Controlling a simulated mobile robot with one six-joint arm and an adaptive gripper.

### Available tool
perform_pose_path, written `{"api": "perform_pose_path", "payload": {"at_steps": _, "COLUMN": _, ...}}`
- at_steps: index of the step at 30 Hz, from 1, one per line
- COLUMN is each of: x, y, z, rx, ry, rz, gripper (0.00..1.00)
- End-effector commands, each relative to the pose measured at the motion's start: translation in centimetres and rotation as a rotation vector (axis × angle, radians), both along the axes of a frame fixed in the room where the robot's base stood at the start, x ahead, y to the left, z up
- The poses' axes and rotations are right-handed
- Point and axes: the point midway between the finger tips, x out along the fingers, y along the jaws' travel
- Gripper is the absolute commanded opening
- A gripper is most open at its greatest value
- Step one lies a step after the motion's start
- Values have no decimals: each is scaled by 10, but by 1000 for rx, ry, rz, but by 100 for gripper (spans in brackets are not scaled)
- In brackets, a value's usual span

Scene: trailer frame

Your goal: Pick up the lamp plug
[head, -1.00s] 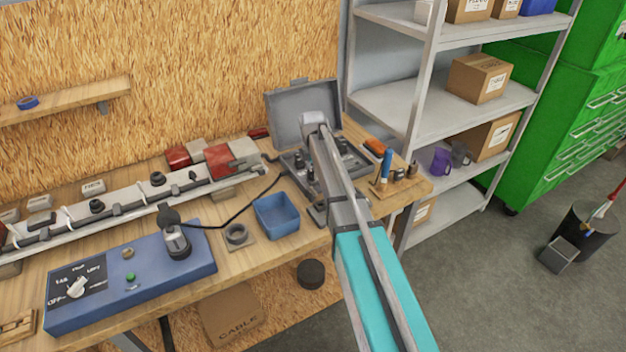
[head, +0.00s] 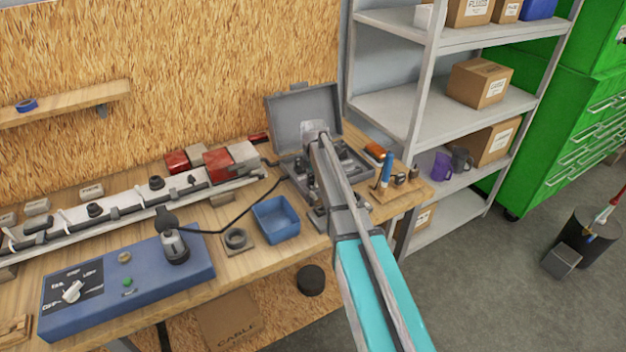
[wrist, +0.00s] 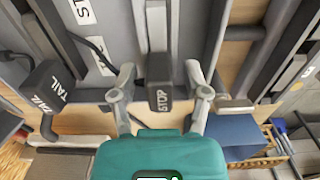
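In the wrist view my gripper (wrist: 158,82) has its two grey fingers spread. A dark block marked STOP (wrist: 159,95) shows between them, with gaps at both sides. A dark elbow-shaped piece marked TAIL (wrist: 45,92) is to the left. I cannot tell which piece is the lamp plug. In the head view my arm reaches over the open grey case (head: 298,108) and its fingers are hidden behind the arm. Several small dark pieces are in the case, partly covered. A black connector (head: 166,218) with a cable stands on the blue control box (head: 110,298).
A long light bar (head: 130,204) runs along the bench at left. A wooden holder with tools (head: 395,185) stands right of the case. Grey shelves (head: 440,100) rise behind it.

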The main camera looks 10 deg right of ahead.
Motion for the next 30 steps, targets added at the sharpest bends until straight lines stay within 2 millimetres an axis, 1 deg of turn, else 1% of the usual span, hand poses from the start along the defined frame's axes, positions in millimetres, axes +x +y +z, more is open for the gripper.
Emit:
{"api": "perform_pose_path", "payload": {"at_steps": 1, "x": 0, "y": 0, "z": 0, "rx": 0, "ry": 0, "rz": 0, "gripper": 43}}
{"api": "perform_pose_path", "payload": {"at_steps": 5, "x": 0, "y": 0, "z": 0, "rx": 0, "ry": 0, "rz": 0, "gripper": 18}}
{"api": "perform_pose_path", "payload": {"at_steps": 6, "x": 0, "y": 0, "z": 0, "rx": 0, "ry": 0, "rz": 0, "gripper": 11}}
{"api": "perform_pose_path", "payload": {"at_steps": 7, "x": 0, "y": 0, "z": 0, "rx": 0, "ry": 0, "rz": 0, "gripper": 9}}
{"api": "perform_pose_path", "payload": {"at_steps": 20, "x": 0, "y": 0, "z": 2, "rx": 0, "ry": 0, "rz": 0, "gripper": 8}}
{"api": "perform_pose_path", "payload": {"at_steps": 26, "x": 0, "y": 0, "z": 9, "rx": 0, "ry": 0, "rz": 0, "gripper": 8}}
{"api": "perform_pose_path", "payload": {"at_steps": 30, "x": 0, "y": 0, "z": 18, "rx": 0, "ry": 0, "rz": 0, "gripper": 8}}
